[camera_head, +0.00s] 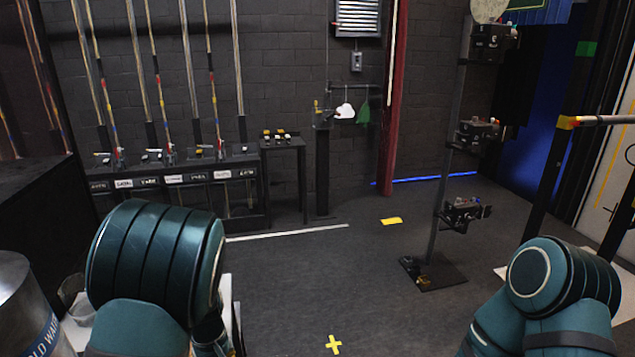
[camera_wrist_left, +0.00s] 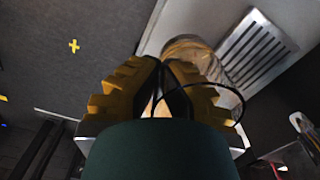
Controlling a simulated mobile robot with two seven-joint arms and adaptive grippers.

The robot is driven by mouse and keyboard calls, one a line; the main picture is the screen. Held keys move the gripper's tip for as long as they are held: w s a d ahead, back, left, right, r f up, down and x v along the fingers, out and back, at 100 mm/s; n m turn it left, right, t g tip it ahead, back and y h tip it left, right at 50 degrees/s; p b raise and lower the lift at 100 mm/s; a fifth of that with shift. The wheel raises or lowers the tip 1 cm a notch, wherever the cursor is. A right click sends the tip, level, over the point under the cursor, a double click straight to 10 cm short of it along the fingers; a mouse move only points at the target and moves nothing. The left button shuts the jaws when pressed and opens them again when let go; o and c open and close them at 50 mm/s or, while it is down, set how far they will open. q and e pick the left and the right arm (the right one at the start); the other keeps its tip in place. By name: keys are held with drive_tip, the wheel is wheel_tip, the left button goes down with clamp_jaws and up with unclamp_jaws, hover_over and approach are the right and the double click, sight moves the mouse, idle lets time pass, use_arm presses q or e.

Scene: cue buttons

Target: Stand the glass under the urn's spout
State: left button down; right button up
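The urn (camera_head: 22,300) is a metal cylinder with a blue label reading partly "OLD WATER", cut off at the lower left of the head view. Its spout is not in view. In the left wrist view, a clear glass (camera_wrist_left: 188,48) shows just beyond my left gripper's right finger, beside a slotted metal grille (camera_wrist_left: 258,50). My left gripper (camera_wrist_left: 160,66) has yellow ribbed fingers with their tips close together. The glass appears behind the fingers, not between them; I cannot tell whether they touch it. My right gripper is out of view.
A pale surface (camera_head: 228,300) shows beside my left arm. A black stand (camera_head: 434,270) with several devices stands on the floor at right. A rack (camera_head: 180,188) of poles lines the back wall. The middle floor is clear, with yellow tape marks (camera_head: 333,344).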

use_arm(q)
drive_tip(key=s+d+f+m+b, duration=0.2)
drive_tip(key=s+d+f+m, duration=0.1)
drive_tip(key=s+m, duration=0.2)
drive_tip(key=shift+s+d+m, duration=0.25)
drive_tip(key=shift+d+m, duration=0.05)
drive_tip(key=shift+m, duration=0.3)
